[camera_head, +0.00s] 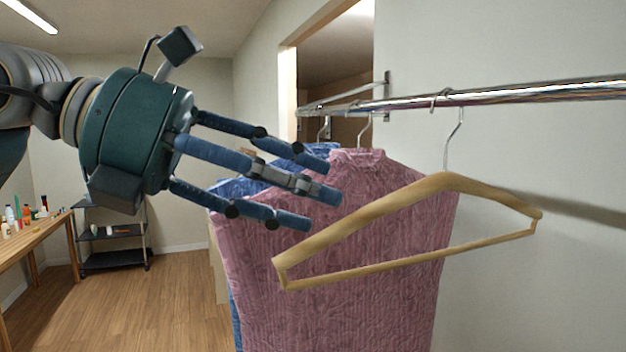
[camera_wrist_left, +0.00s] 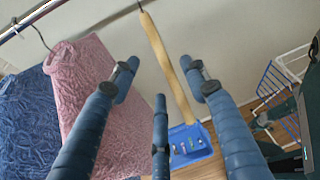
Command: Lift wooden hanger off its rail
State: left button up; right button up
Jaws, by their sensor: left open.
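The wooden hanger (camera_head: 372,212) hangs empty from the metal rail (camera_head: 540,92) by its wire hook, in front of a pink garment. In the left wrist view the hanger (camera_wrist_left: 168,65) shows nearly edge-on, beyond the fingers. My left gripper (camera_head: 318,200) is open and empty, its blue fingers pointing right toward the hanger's left shoulder. In the left wrist view the open fingers (camera_wrist_left: 160,80) spread to either side of the hanger's line of sight. I cannot tell the exact gap in depth. My right gripper is not in view.
A pink garment (camera_head: 350,290) and a blue garment (camera_head: 228,187) hang close behind the hanger on the same rail. The wall stands right behind the rail. A table with bottles (camera_head: 40,232) and a dark shelf rack (camera_head: 115,232) stand at left. A blue tray (camera_wrist_left: 192,146) shows low in the wrist view.

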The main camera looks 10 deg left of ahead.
aim_at(375, 216)
pick_arm(q)
jog(key=p+x, duration=0.2)
jog(key=x, duration=0.6)
jog(key=shift+p, duration=0.4)
jog(key=shift+w+d+f, duration=0.15)
jog(key=shift+d, duration=0.2)
jog(key=shift+f, duration=0.2)
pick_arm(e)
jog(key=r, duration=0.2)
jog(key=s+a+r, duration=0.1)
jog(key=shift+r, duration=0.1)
pick_arm(q)
jog(key=c, duration=1.1)
jog(key=shift+w, duration=0.1)
grip_shut()
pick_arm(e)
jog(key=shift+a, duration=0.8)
pick_arm(q)
jog(key=shift+r, duration=0.1)
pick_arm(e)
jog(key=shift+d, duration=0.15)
